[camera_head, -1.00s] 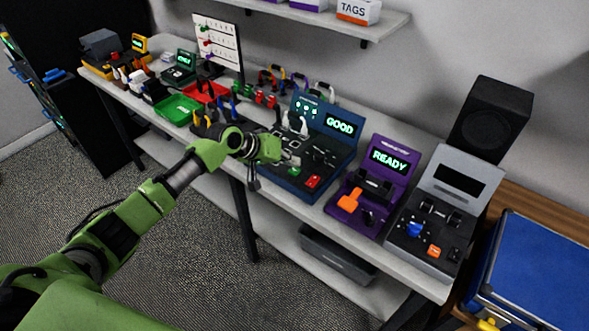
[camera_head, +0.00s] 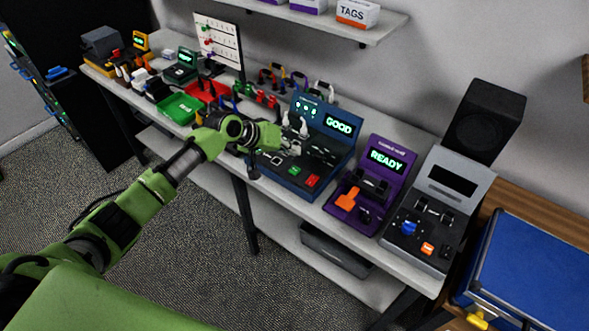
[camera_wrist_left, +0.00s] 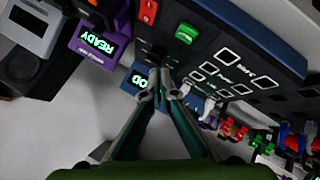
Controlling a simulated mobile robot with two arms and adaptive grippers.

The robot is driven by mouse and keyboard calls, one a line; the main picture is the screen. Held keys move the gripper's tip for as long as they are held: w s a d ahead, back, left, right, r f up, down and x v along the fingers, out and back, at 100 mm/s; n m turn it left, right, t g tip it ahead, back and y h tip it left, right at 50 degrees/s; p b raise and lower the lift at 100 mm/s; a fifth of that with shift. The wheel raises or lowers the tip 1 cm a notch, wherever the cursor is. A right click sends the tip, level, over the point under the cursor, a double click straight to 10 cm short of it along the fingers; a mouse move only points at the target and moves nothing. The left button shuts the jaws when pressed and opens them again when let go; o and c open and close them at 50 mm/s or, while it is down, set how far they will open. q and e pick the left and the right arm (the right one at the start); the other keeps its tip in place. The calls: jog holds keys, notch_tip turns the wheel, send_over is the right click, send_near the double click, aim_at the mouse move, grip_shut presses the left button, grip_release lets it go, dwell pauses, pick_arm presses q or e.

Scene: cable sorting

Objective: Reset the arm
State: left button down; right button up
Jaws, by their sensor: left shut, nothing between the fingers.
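My left arm is green and reaches in from the left in the head view. Its gripper (camera_head: 291,146) is over the left part of the blue test station (camera_head: 338,152), whose screen reads GOOD. In the left wrist view the two fingers (camera_wrist_left: 170,85) come together at their tips with nothing between them. That view also shows the station's dark panel (camera_wrist_left: 262,62) with its green button (camera_wrist_left: 187,33) and red button (camera_wrist_left: 146,11). A white cable (camera_head: 301,123) stands behind the gripper, partly hidden by it. My right gripper is in neither view.
A purple READY station (camera_head: 384,165) and a grey station (camera_head: 447,192) stand to the right. Green (camera_head: 181,108) and red (camera_head: 207,92) trays, coiled cables and a white board (camera_head: 219,42) are to the left. A shelf (camera_head: 388,24) hangs above. Open floor lies in front.

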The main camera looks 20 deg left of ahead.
pick_arm(q)
jog(key=s+d+f+m+g, duration=0.1)
jog(key=s+d+f, duration=0.2)
jog(key=s, duration=0.4)
jog(key=s+d+f+m+g, duration=0.1)
jog(key=s+d+f+m, duration=0.15)
jog(key=s, duration=0.45)
jog(key=s+d+f+m, duration=0.1)
jog(key=s+d+f, duration=0.3)
jog(key=s, duration=0.3)
jog(key=s+a+r+n+g+y, duration=0.1)
jog(key=s+a+r+y, duration=0.3)
jog(key=s, duration=0.6)
jog(key=s+a+f+g+y, duration=0.1)
jog(key=s+a, duration=0.4)
jog(key=s, duration=0.5)
notch_tip(320, 180, down, 33)
jog(key=s+g+b, duration=0.1)
jog(key=s+b, duration=0.1)
jog(key=b, duration=0.3)
jog(key=s+a+f+b, duration=0.1)
jog(key=s+f+b, duration=0.1)
jog(key=s+f, duration=0.6)
jog(key=s+a+f+g+b, duration=0.1)
jog(key=s+a+f+b, duration=0.1)
jog(key=s+f, duration=0.6)
notch_tip(320, 180, down, 3)
jog(key=shift+s+a+r+y, duration=0.2)
jog(key=shift+s+a+y, duration=0.1)
jog(key=shift+s, duration=0.1)
